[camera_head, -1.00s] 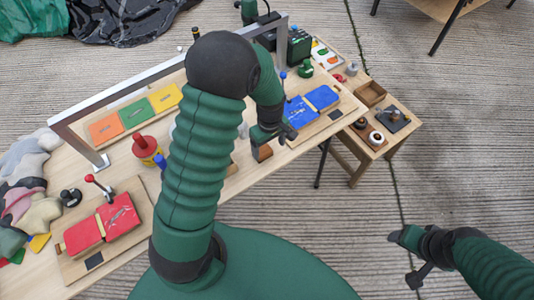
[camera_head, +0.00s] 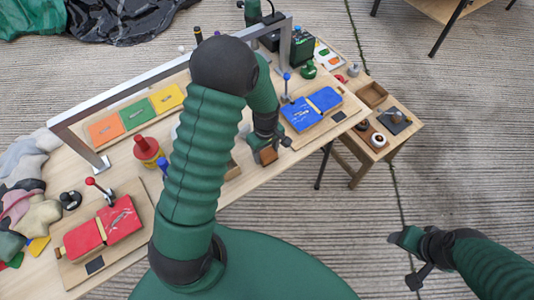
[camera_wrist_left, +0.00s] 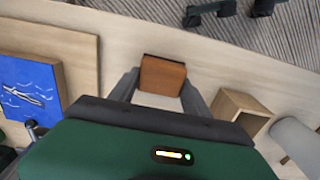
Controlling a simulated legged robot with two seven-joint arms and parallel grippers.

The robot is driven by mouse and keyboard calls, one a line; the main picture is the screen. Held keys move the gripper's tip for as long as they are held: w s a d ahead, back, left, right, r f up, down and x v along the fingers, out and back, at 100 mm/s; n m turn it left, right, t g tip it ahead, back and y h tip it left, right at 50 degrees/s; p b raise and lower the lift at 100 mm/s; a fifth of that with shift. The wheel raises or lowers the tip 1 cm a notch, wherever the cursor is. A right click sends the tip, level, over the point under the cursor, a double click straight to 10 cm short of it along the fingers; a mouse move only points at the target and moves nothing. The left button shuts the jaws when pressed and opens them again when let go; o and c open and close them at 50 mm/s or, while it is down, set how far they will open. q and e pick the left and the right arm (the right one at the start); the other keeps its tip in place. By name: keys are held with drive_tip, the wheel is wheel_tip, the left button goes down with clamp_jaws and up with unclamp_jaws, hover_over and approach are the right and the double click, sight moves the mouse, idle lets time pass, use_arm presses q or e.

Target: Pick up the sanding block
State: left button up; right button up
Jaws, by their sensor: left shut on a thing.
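The sanding block (camera_head: 268,156) is a small brown block near the front edge of the workbench. In the left wrist view the sanding block (camera_wrist_left: 162,76) shows a reddish-brown top and a pale lower face between the two fingers. My left gripper (camera_head: 269,149) is shut on it; the left gripper (camera_wrist_left: 160,95) has one finger on each side. I cannot tell whether the block is clear of the tabletop. My right gripper (camera_head: 408,259) is open and empty, over the floor at the right, far from the block.
A hollow wooden box (camera_wrist_left: 241,114) stands close to the right of the block in the wrist view. A blue panel on a wooden board (camera_head: 312,108) lies to the right. A metal frame (camera_head: 150,76) spans the bench. A red-and-yellow container (camera_head: 147,150) stands left of my arm.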

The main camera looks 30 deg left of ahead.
sight(266, 155)
use_arm(q)
drive_tip(key=shift+a, duration=0.35)
drive_tip(key=shift+w+r, duration=0.1)
drive_tip(key=shift+r, duration=0.3)
drive_tip(key=r, duration=0.1)
drive_tip(key=s+d+r, duration=0.1)
drive_tip(key=r, duration=0.1)
drive_tip(key=shift+s+d, duration=0.1)
drive_tip(key=shift+d, duration=0.05)
drive_tip(key=s+d+r+p, duration=0.1)
drive_tip(key=s+d+p, duration=0.2)
drive_tip(key=s+p, duration=0.5)
drive_tip(key=s, duration=0.6)
drive_tip(key=shift+s+p, duration=0.25)
drive_tip(key=shift+p, duration=0.05)
use_arm(e)
drive_tip(key=w+v, duration=0.2)
drive_tip(key=v, duration=0.6)
drive_tip(key=shift+s+a+r, duration=0.15)
drive_tip(key=shift+a+r, duration=0.1)
drive_tip(key=shift+r, duration=0.2)
